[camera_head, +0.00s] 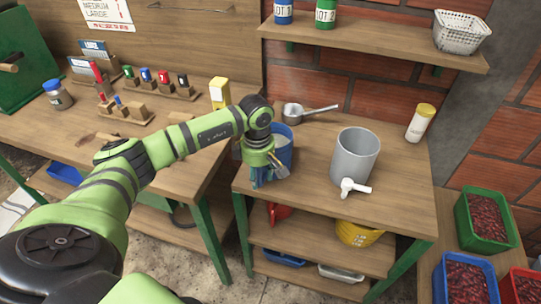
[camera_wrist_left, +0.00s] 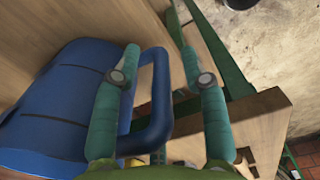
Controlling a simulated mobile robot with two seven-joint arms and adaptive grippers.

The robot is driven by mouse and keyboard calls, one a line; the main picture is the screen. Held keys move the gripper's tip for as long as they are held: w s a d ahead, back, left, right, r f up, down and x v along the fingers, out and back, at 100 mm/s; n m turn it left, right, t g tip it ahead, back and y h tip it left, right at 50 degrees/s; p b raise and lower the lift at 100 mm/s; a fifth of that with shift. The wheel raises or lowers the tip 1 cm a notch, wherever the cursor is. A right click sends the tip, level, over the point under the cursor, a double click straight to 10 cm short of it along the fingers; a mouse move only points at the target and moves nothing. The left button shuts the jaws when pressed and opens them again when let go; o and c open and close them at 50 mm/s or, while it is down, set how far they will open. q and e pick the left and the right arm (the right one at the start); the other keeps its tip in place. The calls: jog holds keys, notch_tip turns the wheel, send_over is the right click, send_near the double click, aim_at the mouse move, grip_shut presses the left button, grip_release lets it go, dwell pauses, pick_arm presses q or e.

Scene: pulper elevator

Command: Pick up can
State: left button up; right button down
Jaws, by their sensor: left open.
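A blue can (camera_head: 284,148) stands on the small wooden table, partly hidden behind my left gripper (camera_head: 266,177) in the head view. In the left wrist view the blue can (camera_wrist_left: 60,105) fills the left side, and its looped blue handle (camera_wrist_left: 163,90) shows between the two fingers. My left gripper (camera_wrist_left: 160,50) is open, with the fingers apart on either side of the handle in the picture. I cannot tell whether a finger touches it. My right gripper is not in view.
A grey pot with a white tap (camera_head: 354,158) stands right of the can. A metal scoop (camera_head: 300,112) lies behind it, and a yellow-capped jar (camera_head: 420,122) stands at the back right. Crates of red fruit (camera_head: 486,218) sit lower right. The table's front right is clear.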

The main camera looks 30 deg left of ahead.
pick_arm(q)
jog(key=shift+r, duration=0.1)
grip_shut()
jog(key=shift+w, duration=0.1)
jog(key=shift+r, duration=0.15)
